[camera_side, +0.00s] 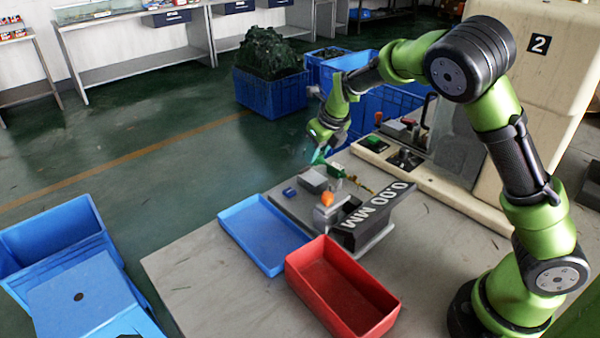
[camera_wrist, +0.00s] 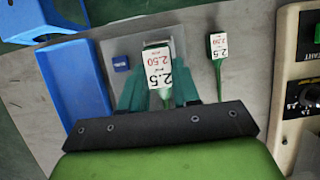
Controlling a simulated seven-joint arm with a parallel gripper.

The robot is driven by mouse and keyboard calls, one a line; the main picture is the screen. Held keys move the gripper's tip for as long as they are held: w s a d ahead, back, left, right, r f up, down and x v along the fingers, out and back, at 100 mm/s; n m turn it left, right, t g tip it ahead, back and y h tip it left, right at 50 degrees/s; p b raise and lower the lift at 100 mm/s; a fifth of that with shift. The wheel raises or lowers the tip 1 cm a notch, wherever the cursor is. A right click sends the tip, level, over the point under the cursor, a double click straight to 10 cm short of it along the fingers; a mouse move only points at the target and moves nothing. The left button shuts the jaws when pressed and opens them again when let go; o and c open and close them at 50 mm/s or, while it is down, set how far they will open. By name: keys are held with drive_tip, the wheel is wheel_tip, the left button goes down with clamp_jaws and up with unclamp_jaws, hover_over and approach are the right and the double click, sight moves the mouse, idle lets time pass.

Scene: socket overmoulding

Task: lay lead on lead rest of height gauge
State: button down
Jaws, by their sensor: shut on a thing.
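My gripper (camera_wrist: 158,92) has teal fingers shut on a green lead (camera_wrist: 167,97), whose white label reads 2.5 and 2.50. In the side view my gripper (camera_side: 319,158) is above the far end of the height gauge (camera_side: 365,215), whose display reads 0.00 MM. A grey block (camera_side: 313,179) sits on the gauge's plate below the gripper. It shows partly behind the held lead in the wrist view; I cannot tell whether they touch. I cannot tell for sure which part is the lead rest. A second labelled green lead (camera_wrist: 218,73) lies to the right.
A small blue block (camera_side: 290,192) and an orange knob (camera_side: 327,199) are on the gauge. A blue tray (camera_side: 262,232) and a red bin (camera_side: 340,290) stand at its near side. A control panel (camera_side: 405,158) stands behind. The table's near left is bare.

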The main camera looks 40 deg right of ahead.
sight(320, 159)
drive_tip(key=shift+f, duration=2.4)
drive_tip(key=shift+f, duration=0.1)
drive_tip(key=c, duration=0.8)
unclamp_jaws()
